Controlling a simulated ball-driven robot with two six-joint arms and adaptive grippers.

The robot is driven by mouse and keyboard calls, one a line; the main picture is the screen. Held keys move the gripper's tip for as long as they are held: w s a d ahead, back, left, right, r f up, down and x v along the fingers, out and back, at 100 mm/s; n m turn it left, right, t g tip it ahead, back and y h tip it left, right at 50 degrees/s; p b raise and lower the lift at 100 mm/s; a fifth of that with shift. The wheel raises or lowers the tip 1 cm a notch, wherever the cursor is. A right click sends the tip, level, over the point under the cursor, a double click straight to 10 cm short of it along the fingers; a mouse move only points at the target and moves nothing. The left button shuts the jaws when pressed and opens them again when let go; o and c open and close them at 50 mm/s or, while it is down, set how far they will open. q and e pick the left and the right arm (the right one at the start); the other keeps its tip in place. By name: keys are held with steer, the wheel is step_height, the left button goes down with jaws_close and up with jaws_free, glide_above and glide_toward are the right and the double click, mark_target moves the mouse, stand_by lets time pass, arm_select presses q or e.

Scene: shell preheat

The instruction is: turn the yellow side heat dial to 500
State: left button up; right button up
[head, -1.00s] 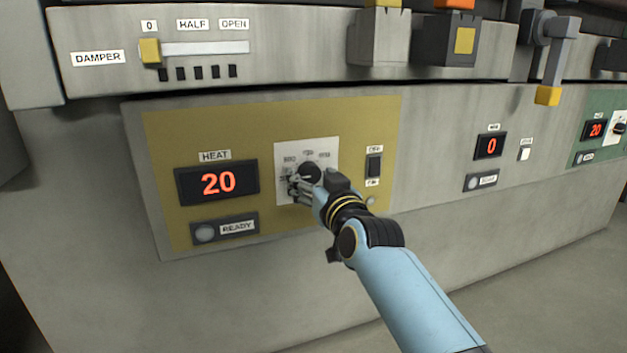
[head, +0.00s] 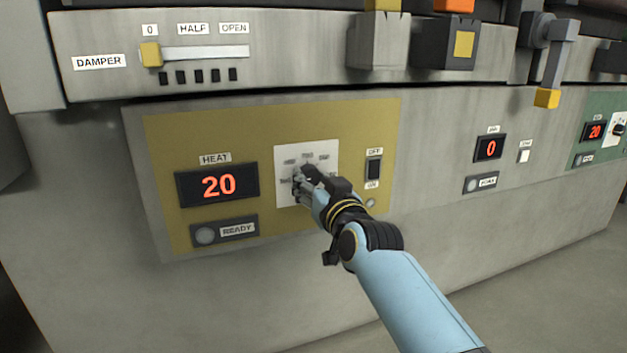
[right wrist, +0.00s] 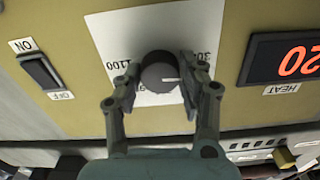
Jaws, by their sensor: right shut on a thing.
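The black heat dial (right wrist: 160,74) sits on a white scale plate (right wrist: 108,30) on the yellow panel (head: 165,135). My right gripper (right wrist: 160,80) is shut on the dial, one finger on each side. In the head view my right gripper (head: 305,182) covers most of the dial and part of the scale. The red heat display (head: 218,186) reads 20. The left gripper does not show.
An on/off switch (head: 374,168) stands just right of the scale. A ready lamp (head: 205,235) is below the display. A damper slider with a yellow knob (head: 151,53) is above. To the right are a display reading 0 (head: 490,147) and a green panel (head: 582,158).

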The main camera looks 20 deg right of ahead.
steer(key=m+p, duration=0.1)
steer(key=m, duration=0.1)
steer(key=shift+r+m, duration=0.1)
steer(key=shift+m, duration=0.3)
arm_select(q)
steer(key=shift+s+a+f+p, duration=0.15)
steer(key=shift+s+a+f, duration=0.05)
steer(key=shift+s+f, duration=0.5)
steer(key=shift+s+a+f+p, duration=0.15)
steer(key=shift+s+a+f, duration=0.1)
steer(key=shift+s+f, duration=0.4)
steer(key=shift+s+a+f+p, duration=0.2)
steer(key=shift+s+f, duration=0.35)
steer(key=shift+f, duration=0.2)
arm_select(e)
steer(key=shift+m, duration=1.9)
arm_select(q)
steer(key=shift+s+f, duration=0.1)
arm_select(e)
steer(key=o, duration=1.2)
steer(key=shift+c, duration=0.2)
steer(key=s, duration=1.2)
steer(key=shift+d, duration=0.2)
